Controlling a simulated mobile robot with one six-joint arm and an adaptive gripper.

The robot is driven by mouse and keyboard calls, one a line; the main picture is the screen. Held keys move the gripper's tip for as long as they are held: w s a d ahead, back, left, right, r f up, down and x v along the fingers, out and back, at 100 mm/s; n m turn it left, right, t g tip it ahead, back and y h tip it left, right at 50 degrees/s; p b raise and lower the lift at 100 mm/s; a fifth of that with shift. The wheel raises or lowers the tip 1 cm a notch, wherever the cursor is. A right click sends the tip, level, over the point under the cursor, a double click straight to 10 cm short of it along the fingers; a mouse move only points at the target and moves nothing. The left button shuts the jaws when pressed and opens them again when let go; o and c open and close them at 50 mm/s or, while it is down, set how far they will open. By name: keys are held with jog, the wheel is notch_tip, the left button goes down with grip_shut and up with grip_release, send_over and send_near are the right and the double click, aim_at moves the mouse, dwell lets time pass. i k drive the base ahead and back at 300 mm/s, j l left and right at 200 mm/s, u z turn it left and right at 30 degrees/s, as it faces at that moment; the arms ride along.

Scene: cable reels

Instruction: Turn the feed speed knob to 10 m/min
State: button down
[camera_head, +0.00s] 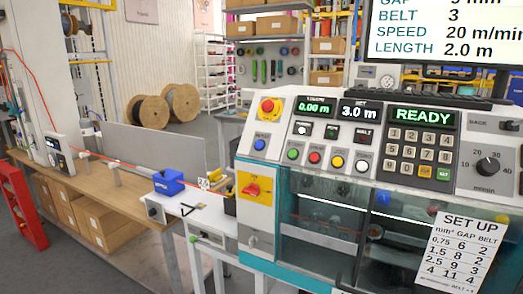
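The feed speed knob (488,166) is a dark round knob at the right end of the machine's control panel (375,172), with small scale numbers around it and an "m/min" label below. My gripper is not in view.
The screen (440,32) above reads SPEED 20 m/min and LENGTH 2.0 m. Displays read READY (422,116) and SET 3.0 m (360,111). A red emergency button (269,107) and keypad (418,152) share the panel. A workbench (125,190) stands left.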

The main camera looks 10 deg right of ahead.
aim_at(488, 167)
jog(key=z, duration=1.55)
